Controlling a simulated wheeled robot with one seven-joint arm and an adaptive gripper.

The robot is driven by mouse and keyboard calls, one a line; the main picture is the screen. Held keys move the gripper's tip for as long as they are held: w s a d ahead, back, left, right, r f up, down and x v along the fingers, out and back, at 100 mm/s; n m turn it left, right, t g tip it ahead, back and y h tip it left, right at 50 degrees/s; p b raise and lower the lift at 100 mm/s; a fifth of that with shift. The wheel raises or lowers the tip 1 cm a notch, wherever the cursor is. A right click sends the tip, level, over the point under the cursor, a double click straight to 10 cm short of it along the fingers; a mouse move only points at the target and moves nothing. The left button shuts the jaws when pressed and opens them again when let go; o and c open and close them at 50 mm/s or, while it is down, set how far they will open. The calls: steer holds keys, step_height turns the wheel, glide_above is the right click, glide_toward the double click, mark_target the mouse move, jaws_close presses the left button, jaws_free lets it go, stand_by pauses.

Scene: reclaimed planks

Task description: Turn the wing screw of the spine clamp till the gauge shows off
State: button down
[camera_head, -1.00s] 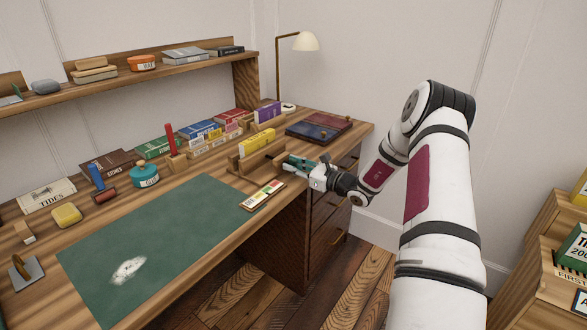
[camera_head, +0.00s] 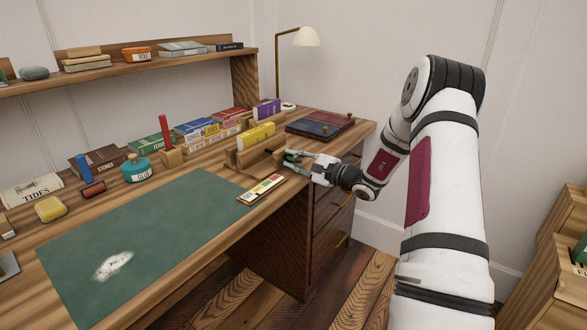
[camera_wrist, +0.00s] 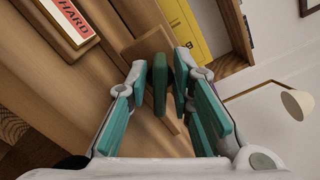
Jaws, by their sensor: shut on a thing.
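The spine clamp (camera_head: 262,163) is a wooden vise at the desk's right front, with a yellow book (camera_head: 257,136) upright in it; the book also shows in the wrist view (camera_wrist: 184,28). My gripper (camera_head: 287,157) is at the clamp's front right side. In the wrist view its teal fingers (camera_wrist: 162,86) are closed around a dark green upright wing, the wing screw (camera_wrist: 160,88). The gauge (camera_head: 262,188) is a small plate with red, yellow and green bands on the desk's front edge. Its red HARD end (camera_wrist: 72,20) shows in the wrist view. I cannot make out its pointer.
A green mat (camera_head: 150,240) with a white patch covers the desk's front left. Books, a teal glue pot (camera_head: 136,169) and a red post (camera_head: 165,132) stand behind. A dark folder (camera_head: 320,124) and a lamp (camera_head: 304,37) are at the back right.

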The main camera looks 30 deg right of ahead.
steer(key=n+b, duration=0.2)
steer(key=b, duration=0.2)
steer(key=n+b, duration=0.3)
steer(key=b, duration=0.1)
steer(key=shift+f, duration=0.4)
steer(key=n+b, duration=0.4)
steer(key=b, duration=0.2)
steer(key=n+b, duration=0.1)
steer(key=n, duration=0.2)
steer(key=shift+r+n, duration=0.1)
steer(key=shift+n, duration=0.2)
steer(key=shift+d+n, duration=0.1)
steer(key=shift+n, duration=1.8)
steer(key=c, duration=1.7)
jaws_free()
steer(key=v, duration=1.2)
